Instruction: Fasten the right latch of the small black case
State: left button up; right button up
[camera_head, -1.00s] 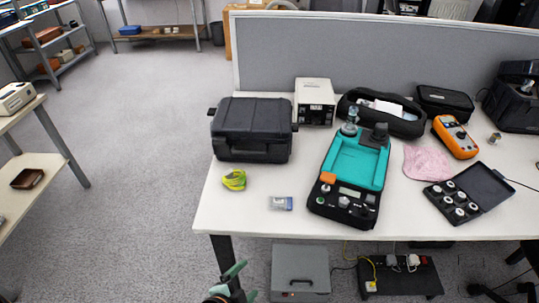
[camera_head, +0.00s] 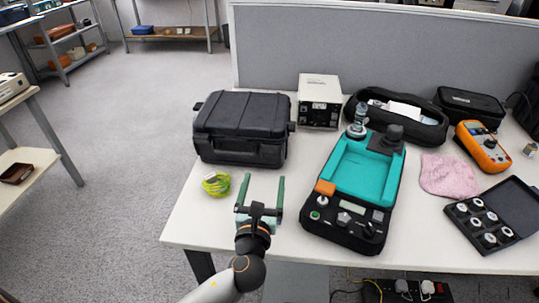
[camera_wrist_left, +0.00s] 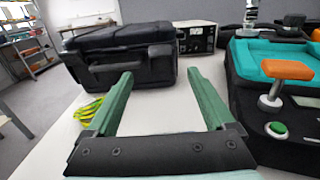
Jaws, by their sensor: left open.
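The small black case (camera_head: 240,128) stands closed at the left end of the white table. It also shows in the left wrist view (camera_wrist_left: 122,54), front side with its handle facing my gripper. A latch tab (camera_head: 291,127) sticks out at its right side; I cannot tell whether it is fastened. My left gripper (camera_head: 261,186) is open and empty, with green fingers, in front of the case and apart from it. In the left wrist view its fingertips (camera_wrist_left: 160,72) point toward the case's right front part. My right gripper is not in view.
A yellow-green coil (camera_head: 216,184) lies in front of the case. The teal and black device (camera_head: 362,170) stands to the right of my gripper. A white instrument box (camera_head: 320,101) stands behind, near the grey partition (camera_head: 330,45). Bare table lies between case and gripper.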

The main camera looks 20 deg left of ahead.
aim_at(270, 153)
pick_arm(q)
jog(key=b+x, duration=0.1)
jog(key=x, duration=0.8)
jog(key=shift+w+f, duration=0.15)
jog(key=shift+w+a, duration=0.1)
jog(key=shift+w, duration=0.3)
